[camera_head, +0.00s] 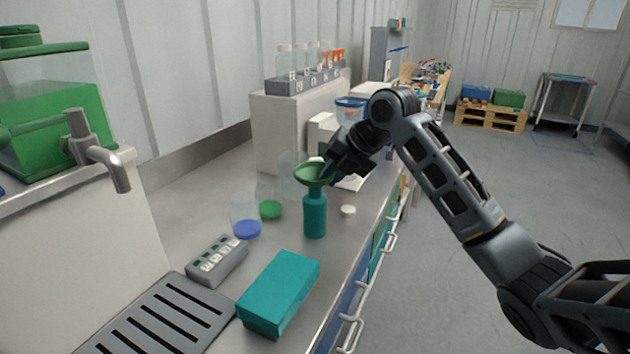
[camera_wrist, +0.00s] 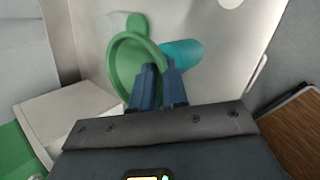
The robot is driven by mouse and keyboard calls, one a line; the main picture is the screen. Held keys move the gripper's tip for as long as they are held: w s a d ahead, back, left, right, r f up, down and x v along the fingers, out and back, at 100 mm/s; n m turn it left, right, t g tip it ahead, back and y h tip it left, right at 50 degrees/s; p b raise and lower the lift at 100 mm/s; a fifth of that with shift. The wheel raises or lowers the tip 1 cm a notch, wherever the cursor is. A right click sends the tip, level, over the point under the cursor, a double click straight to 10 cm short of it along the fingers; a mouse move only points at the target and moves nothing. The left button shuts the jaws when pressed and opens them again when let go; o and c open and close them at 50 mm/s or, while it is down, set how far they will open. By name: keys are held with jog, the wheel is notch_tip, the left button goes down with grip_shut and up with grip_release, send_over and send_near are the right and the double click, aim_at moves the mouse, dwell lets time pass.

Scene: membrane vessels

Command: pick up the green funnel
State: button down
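The green funnel (camera_head: 312,174) sits over the mouth of a teal bottle (camera_head: 315,217) on the bench, wide rim up. In the wrist view the funnel (camera_wrist: 125,62) is seen from above, with the teal bottle (camera_wrist: 188,51) partly behind it. My gripper (camera_head: 328,176) is at the funnel's right rim. In the wrist view its two blue fingers (camera_wrist: 161,68) are close together with the rim between them, one finger inside the funnel and one outside. Whether the spout is inside the bottle is hidden.
A teal box (camera_head: 279,290), a grey rack (camera_head: 217,260), a clear vessel with a blue base (camera_head: 246,228), a green cap (camera_head: 270,209) and a white cap (camera_head: 348,210) lie near the bottle. A vial rack (camera_head: 308,78) stands on a white block behind. A tap (camera_head: 105,155) is at left.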

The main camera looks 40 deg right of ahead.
dwell(0.5)
jog(key=shift+r, duration=0.55)
notch_tip(320, 180, up, 3)
jog(key=shift+f+b, duration=0.2)
jog(key=shift+b, duration=0.25)
jog(key=s+d+r+b, duration=0.1)
jog(key=s+d+r, duration=0.6)
jog(key=d, duration=0.2)
jog(key=shift+d+b, duration=0.2)
jog(key=shift+b, duration=0.2)
jog(key=shift+r, duration=0.1)
